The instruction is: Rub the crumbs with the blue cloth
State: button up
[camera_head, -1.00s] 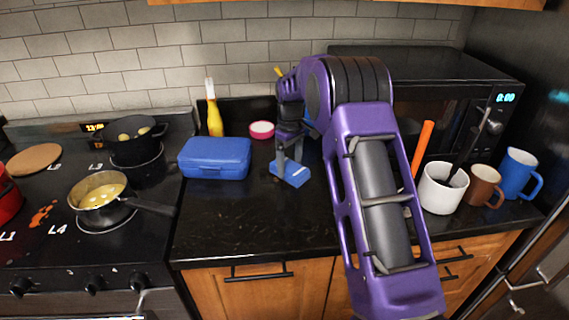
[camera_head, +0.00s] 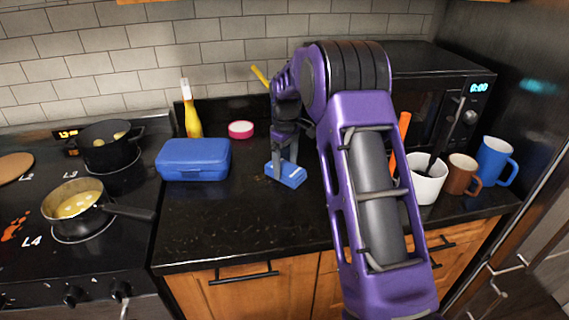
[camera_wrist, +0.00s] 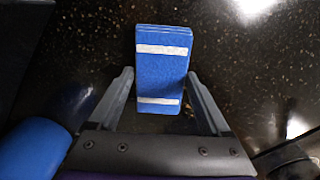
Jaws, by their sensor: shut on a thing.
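The blue cloth (camera_head: 287,174) is a folded block lying low at the countertop, right of the blue lunch box. In the wrist view the cloth (camera_wrist: 162,78) has two white bands. My gripper (camera_head: 284,163) is above it, pointing down, with its fingers on either side of the cloth and shut on it. The wrist view shows both fingertips (camera_wrist: 160,88) flanking the cloth. Faint brownish crumbs (camera_head: 262,178) lie on the dark counter just left of the cloth. Any crumbs beneath the cloth are hidden.
A blue lunch box (camera_head: 193,160), a yellow bottle (camera_head: 192,118) and a pink-rimmed round container (camera_head: 241,129) stand left and behind. A white pot (camera_head: 425,184) and mugs (camera_head: 460,176) stand right, before the microwave (camera_head: 425,110). The front counter (camera_head: 225,225) is clear.

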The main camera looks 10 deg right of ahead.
aim_at(271, 169)
jog(key=shift+a+f, duration=0.15)
jog(key=shift+a, duration=2)
jog(key=shift+a+p, duration=0.45)
jog(key=shift+a, duration=3.45)
jog(key=shift+d, duration=0.1)
jog(key=shift+d, duration=5.95)
